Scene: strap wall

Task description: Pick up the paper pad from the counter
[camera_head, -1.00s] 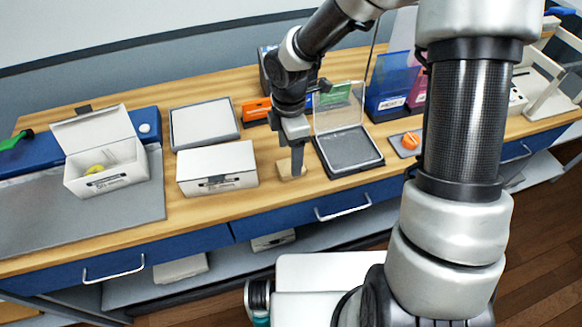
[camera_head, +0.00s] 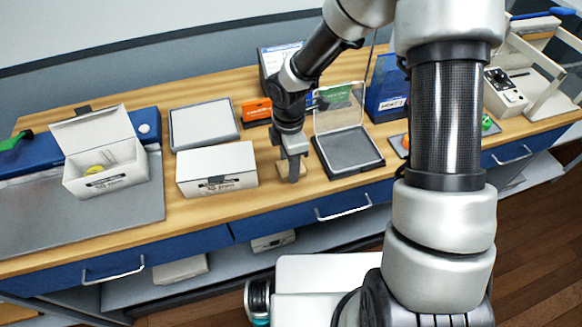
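A small, flat tan pad (camera_head: 302,168) lies on the wooden counter, between the closed white box and the dark tray with a clear lid. It looks like the paper pad, but its details are too small to be sure. My gripper (camera_head: 293,172) points down over it, with the fingertips at the pad. The fingers cover the pad's middle. The gripper is seen edge-on, so the gap between the fingers does not show, nor whether they grip the pad.
The closed white box (camera_head: 217,169) stands close on the left. The clear-lidded dark tray (camera_head: 350,150) is close on the right. An orange box (camera_head: 257,110) and a flat white-topped tray (camera_head: 204,124) lie behind. An open white box (camera_head: 106,168) stands farther left.

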